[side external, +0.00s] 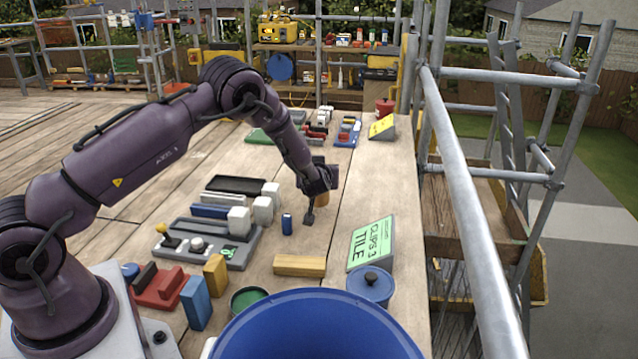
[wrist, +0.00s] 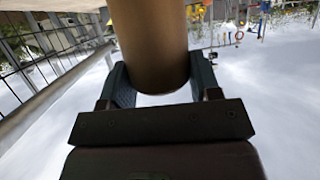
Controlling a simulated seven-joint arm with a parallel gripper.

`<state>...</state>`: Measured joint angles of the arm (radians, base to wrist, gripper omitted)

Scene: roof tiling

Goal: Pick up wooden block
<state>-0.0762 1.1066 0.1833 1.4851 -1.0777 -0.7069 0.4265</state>
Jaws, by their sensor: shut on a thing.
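My gripper (side external: 314,200) is above the wooden deck, right of the white blocks. In the wrist view my gripper (wrist: 161,80) has its two dark fingers on either side of a brown cylinder (wrist: 152,45), shut on it. A small part of this brown piece (side external: 322,200) shows beside the fingers in the side view; the rest is hidden. Whether it touches the deck I cannot tell. A tan, wood-coloured block (side external: 300,265) lies flat on the deck nearer the camera, apart from my gripper.
A small blue cylinder (side external: 287,223) stands close to my gripper. White blocks (side external: 239,221) stand left. A scaffold rail (side external: 470,200) runs along the right.

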